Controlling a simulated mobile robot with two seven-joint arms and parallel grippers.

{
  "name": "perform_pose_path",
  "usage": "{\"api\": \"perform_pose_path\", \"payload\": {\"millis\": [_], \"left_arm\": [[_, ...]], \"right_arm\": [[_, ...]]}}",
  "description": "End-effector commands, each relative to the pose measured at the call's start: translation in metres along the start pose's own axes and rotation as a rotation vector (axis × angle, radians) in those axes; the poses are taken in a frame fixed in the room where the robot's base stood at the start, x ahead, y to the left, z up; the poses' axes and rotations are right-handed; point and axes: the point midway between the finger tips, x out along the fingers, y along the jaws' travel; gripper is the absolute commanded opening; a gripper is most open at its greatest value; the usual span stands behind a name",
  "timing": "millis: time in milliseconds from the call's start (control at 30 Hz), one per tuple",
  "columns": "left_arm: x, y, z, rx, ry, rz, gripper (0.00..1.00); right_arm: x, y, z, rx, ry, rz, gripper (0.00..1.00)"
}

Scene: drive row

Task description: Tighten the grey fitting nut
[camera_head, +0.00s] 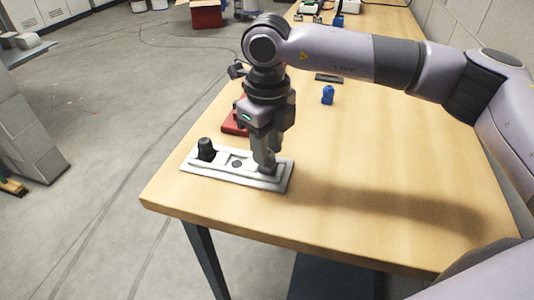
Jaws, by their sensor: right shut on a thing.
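A light grey plate (225,176) lies near the wooden table's front left corner. My right gripper (266,166) points straight down over the plate's right end. Its fingers are shut on a small grey part there, which looks like the grey fitting nut; the fingers hide most of it. My left gripper is not in view.
A red object (233,124) lies just behind the plate, partly hidden by my gripper. A small blue object (328,95) and a flat dark piece (328,77) are farther back. The table (400,150) is clear to the right. Its front edge is close to the plate.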

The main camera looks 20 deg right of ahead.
Motion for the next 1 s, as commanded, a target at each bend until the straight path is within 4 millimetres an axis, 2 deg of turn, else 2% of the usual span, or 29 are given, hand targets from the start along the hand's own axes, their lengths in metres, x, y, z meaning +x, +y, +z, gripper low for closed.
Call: {"api": "perform_pose_path", "payload": {"millis": [1000], "left_arm": [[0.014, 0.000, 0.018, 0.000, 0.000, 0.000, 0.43]], "right_arm": [[0.001, 0.001, 0.000, 1.132, -0.001, 0.002, 0.16]]}}
